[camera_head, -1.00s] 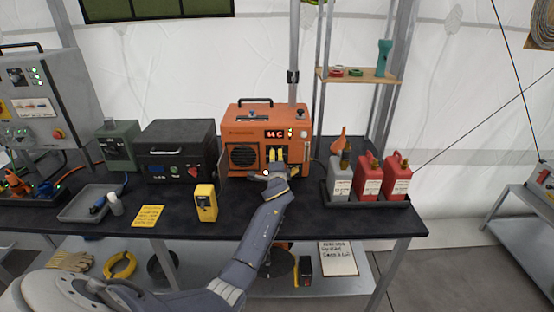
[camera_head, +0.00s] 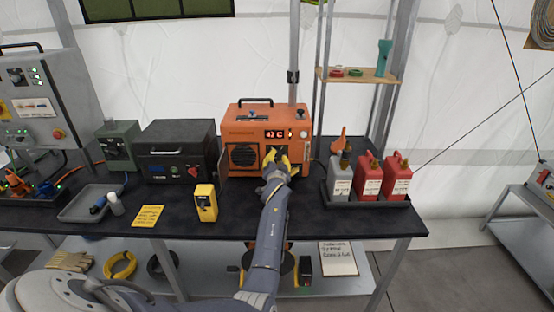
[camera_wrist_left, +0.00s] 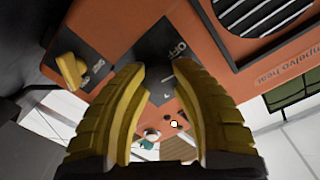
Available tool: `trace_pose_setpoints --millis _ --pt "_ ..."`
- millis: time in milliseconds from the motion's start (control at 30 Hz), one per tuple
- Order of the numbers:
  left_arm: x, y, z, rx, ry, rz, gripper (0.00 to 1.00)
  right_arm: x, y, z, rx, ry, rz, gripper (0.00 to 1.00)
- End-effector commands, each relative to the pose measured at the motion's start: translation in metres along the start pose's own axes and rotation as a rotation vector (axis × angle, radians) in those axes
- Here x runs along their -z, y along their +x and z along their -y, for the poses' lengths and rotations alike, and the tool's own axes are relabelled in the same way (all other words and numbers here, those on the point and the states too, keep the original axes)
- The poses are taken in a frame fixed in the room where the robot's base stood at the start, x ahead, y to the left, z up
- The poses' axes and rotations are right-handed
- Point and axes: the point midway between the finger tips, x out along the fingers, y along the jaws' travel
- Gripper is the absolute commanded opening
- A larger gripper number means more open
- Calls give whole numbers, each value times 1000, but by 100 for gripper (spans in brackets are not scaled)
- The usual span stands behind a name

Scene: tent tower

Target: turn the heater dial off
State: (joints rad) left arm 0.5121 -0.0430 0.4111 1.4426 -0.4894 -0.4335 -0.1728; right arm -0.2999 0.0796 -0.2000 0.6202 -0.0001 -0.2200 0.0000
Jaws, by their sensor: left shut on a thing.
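The orange heater (camera_head: 245,122) stands at the back of the dark bench, and its display (camera_head: 274,134) reads about 43 C. My left gripper (camera_head: 272,157) is at the right part of its front panel, with yellow fingers against the panel. In the left wrist view the fingers (camera_wrist_left: 162,72) reach a dark panel patch with an OFF mark (camera_wrist_left: 178,48). The gripper is shut on the heater dial, which the fingers mostly hide; its pointing direction cannot be told. A yellow knob (camera_wrist_left: 70,70) sits on the panel to the left in that view. My right gripper is not in view.
A black case (camera_head: 178,150) stands left of the heater. A yellow meter (camera_head: 205,202) stands in front on the bench. A tray (camera_head: 372,199) with red cans (camera_head: 369,178) and a grey can (camera_head: 340,181) is at the right.

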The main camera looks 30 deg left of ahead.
Motion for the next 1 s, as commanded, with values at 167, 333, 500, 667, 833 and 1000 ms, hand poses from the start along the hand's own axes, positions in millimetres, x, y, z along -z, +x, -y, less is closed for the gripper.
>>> trace_pose_setpoints --millis 167,333,500,667,833,1000 --pt "-2 0 2 1 -84 1 0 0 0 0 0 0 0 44" --pt "-2 0 2 0 -132 0 0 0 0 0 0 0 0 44" --pt "-2 0 1 -1 -155 -1 0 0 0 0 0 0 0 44" --pt "-2 0 1 -1 -161 -1 0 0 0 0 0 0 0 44" --pt "-2 0 1 -1 -161 -1 0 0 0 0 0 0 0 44" --pt "-2 0 1 -2 -160 -1 37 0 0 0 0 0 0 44"
